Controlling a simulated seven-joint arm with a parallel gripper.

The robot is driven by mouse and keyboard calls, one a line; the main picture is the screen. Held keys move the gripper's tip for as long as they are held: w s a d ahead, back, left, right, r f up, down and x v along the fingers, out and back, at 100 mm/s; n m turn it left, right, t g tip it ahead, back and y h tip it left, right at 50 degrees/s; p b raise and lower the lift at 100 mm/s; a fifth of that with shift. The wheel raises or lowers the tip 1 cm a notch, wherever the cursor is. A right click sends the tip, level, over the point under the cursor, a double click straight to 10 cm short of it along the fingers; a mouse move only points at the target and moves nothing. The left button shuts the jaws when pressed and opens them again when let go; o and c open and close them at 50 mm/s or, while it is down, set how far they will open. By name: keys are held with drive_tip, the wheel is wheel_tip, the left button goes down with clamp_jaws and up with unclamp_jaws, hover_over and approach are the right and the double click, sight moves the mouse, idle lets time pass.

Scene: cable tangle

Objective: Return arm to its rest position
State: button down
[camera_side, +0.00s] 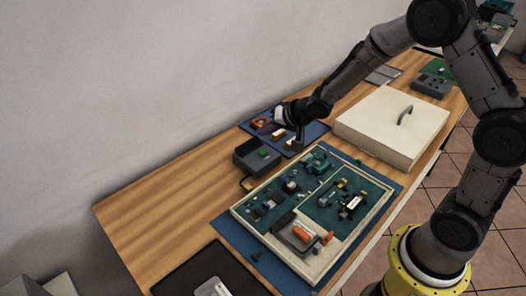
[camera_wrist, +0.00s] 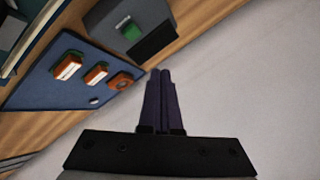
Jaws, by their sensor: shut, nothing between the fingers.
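My gripper (camera_wrist: 161,76) shows in the wrist view with its two dark fingers together and nothing between them. In the side view my gripper (camera_side: 299,145) points down above the blue mat (camera_side: 314,130) near the back of the table. In the wrist view the blue mat (camera_wrist: 40,98) lies to the left of the fingers and carries orange-and-white parts (camera_wrist: 95,75). My arm reaches in from the right, bent at the elbow. The fingertips are small and dark in the side view.
A grey box with a green button (camera_side: 262,153) stands beside the mat. A green board in a pale frame (camera_side: 240,211) lies in front. A cream lidded box with a handle (camera_side: 392,126) is to the right. The table's left end (camera_side: 130,215) is bare wood.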

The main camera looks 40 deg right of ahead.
drive_tip(key=shift+r, duration=0.2)
drive_tip(key=s+r+t, duration=0.1)
drive_tip(key=s+r, duration=0.1)
drive_tip(key=r, duration=0.7)
drive_tip(key=s+r+t, duration=0.2)
drive_tip(key=r, duration=0.7)
drive_tip(key=s+d+r+h, duration=0.1)
drive_tip(key=s+r+h, duration=0.1)
drive_tip(key=s+r, duration=0.35)
drive_tip(key=s+f+n+g, duration=0.3)
drive_tip(key=s+f+n, duration=0.1)
drive_tip(key=s, duration=0.8)
drive_tip(key=s+a+f+n+g+y, duration=0.1)
drive_tip(key=s+f+n+g, duration=0.2)
drive_tip(key=s, duration=0.9)
drive_tip(key=shift+s+a+f+n+g, duration=0.2)
drive_tip(key=shift+f+n+g, duration=0.15)
drive_tip(key=shift+f, duration=0.45)
